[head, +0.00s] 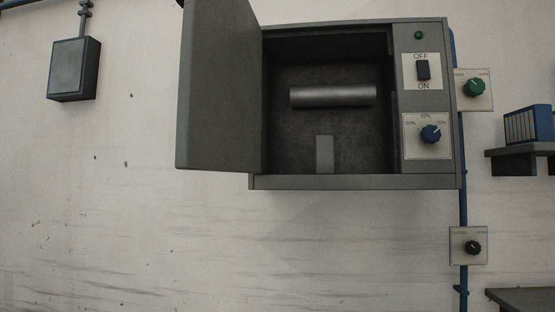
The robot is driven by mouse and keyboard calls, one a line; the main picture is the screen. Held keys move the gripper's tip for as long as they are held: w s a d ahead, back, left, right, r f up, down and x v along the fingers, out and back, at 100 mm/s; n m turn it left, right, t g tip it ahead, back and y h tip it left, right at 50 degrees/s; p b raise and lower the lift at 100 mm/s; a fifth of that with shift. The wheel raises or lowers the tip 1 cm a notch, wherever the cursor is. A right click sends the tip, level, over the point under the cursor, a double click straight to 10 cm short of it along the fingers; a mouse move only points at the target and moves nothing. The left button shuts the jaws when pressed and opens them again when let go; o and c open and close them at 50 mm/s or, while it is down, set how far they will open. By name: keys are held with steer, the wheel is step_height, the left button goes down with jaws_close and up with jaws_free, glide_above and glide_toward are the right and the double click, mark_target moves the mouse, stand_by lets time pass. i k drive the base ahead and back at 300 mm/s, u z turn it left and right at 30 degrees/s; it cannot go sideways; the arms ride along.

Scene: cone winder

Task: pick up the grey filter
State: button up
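An open grey cabinet (350,182) hangs on the wall, with its door (220,90) swung out to the left. Inside it, a smooth light-grey cylinder (333,96) lies horizontally across the back part. A small upright grey rectangular block (324,155) is below it, near the cabinet floor. Both are grey, and I cannot tell for certain which is the filter. My gripper is not in view.
The cabinet's right panel has an OFF/ON switch (423,70) and a blue dial (431,133). A green knob (475,88) and black knob (473,247) are on wall plates. A shelf (522,152) at right holds a blue ribbed box (528,125).

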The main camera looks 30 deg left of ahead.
mark_target(324, 145)
steer(key=u, duration=0.85)
steer(key=i, duration=0.75)
steer(key=u, duration=0.85)
